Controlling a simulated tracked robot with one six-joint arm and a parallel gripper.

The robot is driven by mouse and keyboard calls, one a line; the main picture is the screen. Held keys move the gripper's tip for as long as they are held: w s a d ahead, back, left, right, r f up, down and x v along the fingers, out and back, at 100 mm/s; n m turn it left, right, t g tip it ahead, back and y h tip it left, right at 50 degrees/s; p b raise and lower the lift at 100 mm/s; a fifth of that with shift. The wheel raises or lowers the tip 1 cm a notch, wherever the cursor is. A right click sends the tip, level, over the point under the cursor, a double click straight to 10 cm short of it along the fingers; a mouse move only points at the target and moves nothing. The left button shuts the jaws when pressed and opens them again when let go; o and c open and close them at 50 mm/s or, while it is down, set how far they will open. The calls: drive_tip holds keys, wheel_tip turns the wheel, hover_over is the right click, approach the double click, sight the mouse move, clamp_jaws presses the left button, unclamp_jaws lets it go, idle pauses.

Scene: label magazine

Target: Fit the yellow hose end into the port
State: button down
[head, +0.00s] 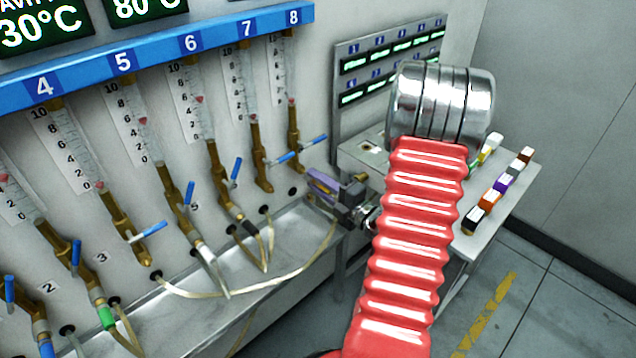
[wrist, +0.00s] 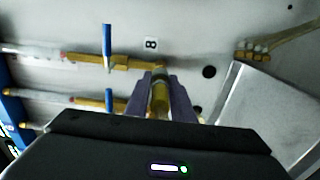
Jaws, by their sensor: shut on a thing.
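My gripper (head: 316,184) has purple fingers and is close to the wall below column 8 in the head view. In the wrist view the fingers (wrist: 160,84) are shut around the yellow hose end (wrist: 160,98). Its tip points at the wall, near the open end of a brass valve outlet (wrist: 150,63); I cannot tell whether they touch. A label 8 (wrist: 151,44) sits beside that outlet. A dark wall hole (wrist: 209,72) lies to the right. In the head view my fingers hide most of the hose end.
Brass valves with blue levers (head: 302,147) line the wall beside my gripper. A pale hose (head: 285,280) runs over the metal tray (head: 225,325). A side table (head: 515,185) with coloured blocks stands at right. My red arm sleeve covers the centre right.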

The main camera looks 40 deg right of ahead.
drive_tip(key=shift+w, duration=0.95)
drive_tip(key=c, duration=1.5)
unclamp_jaws()
drive_tip(key=shift+o, duration=0.3)
drive_tip(key=shift+s, duration=0.1)
drive_tip(key=s, duration=1.3)
drive_tip(key=shift+s, duration=0.35)
drive_tip(key=shift+d, duration=0.1)
